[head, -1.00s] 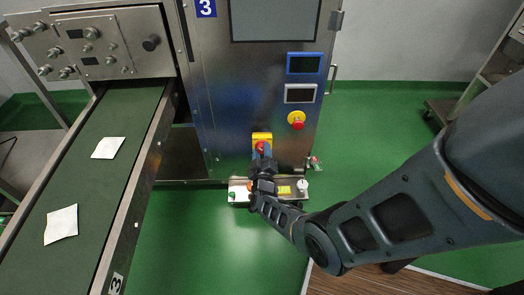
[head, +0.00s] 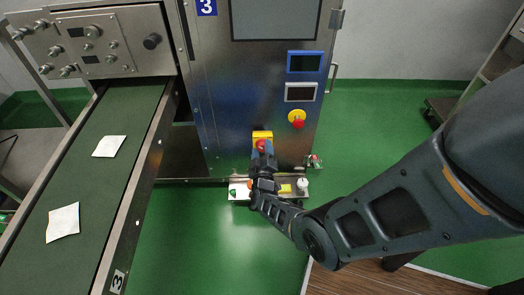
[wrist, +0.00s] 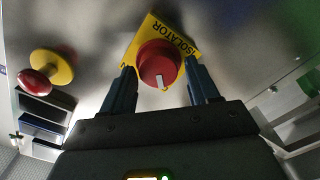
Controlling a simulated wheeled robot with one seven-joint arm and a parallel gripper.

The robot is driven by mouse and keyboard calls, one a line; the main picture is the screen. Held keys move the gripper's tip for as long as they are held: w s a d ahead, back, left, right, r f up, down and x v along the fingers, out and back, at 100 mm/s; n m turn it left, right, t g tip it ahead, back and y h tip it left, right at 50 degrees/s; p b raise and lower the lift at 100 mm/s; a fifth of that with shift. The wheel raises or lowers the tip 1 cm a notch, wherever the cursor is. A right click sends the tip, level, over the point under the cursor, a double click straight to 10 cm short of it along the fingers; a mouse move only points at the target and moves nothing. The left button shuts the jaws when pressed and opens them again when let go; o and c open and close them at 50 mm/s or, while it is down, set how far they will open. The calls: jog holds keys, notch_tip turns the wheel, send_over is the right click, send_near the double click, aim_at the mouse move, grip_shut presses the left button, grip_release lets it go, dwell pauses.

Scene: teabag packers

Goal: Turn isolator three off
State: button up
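The isolator is a red round knob (wrist: 158,62) on a yellow plate (wrist: 188,44) marked ISOLATOR, in the wrist view. In the head view, the yellow plate (head: 262,134) is low on the steel cabinet marked 3, with the red knob (head: 261,144) partly hidden by my gripper. My gripper (wrist: 162,84) is open, with one finger on each side of the knob. Gaps show between the fingers and the knob, so it does not look gripped. A white mark on the knob points toward my gripper's palm.
A red emergency button on a yellow base (head: 297,118) is above right of the isolator; it also shows in the wrist view (wrist: 38,80). A shelf (head: 240,200) with small items lies below. A green conveyor (head: 85,180) with white teabags runs at left.

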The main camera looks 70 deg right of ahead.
jog(key=shift+o, duration=0.7)
jog(key=shift+s+a+r, duration=0.1)
jog(key=shift+a, duration=0.25)
jog(key=p+v, duration=0.3)
jog(key=v, duration=0.4)
